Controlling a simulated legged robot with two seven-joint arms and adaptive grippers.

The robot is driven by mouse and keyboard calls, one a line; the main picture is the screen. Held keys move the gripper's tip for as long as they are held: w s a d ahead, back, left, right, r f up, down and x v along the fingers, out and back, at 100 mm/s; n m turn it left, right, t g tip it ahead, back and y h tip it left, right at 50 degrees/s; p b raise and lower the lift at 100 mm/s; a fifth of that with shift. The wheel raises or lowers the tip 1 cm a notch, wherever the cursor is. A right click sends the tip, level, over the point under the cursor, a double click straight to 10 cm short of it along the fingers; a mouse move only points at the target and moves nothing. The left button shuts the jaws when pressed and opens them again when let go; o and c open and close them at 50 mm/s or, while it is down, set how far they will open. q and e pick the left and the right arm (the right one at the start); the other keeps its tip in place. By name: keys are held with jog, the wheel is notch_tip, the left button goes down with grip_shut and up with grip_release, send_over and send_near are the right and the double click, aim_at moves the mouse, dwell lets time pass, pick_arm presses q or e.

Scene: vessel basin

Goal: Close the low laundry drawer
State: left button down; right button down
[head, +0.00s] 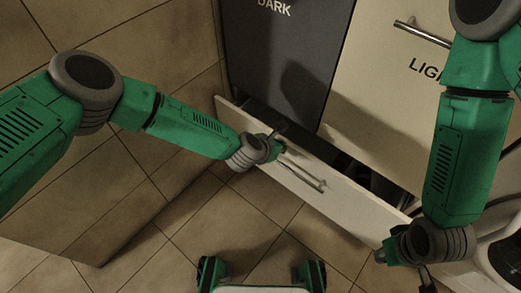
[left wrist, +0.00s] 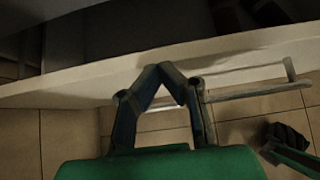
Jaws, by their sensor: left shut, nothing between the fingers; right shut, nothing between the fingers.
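The low drawer stands pulled out, its white front panel (head: 352,207) running diagonally across the head view, with a dark gap behind it below the cabinet fronts. Its bar handle (head: 303,178) is on the outer face. My left gripper (head: 279,136) is shut and empty at the panel's upper edge, left of the handle. In the left wrist view the closed fingertips (left wrist: 164,70) overlap the drawer panel (left wrist: 70,85), with the handle (left wrist: 250,90) to their right; contact is unclear. My right gripper (head: 427,277) is low at the bottom right, near the drawer's right end, shut and empty.
A dark "DARK" front (head: 275,60) and a cream "LIGHT" front (head: 385,85) with a bar handle (head: 423,33) stand above the drawer. A round white appliance (head: 497,250) is partly visible at lower right. Tiled floor (head: 265,210) before the drawer is clear.

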pick_arm(q)
jog(key=shift+w+d+b, duration=0.55)
jog(key=shift+w+d, duration=0.65)
jog(key=shift+w, duration=0.2)
jog(key=shift+d, duration=0.15)
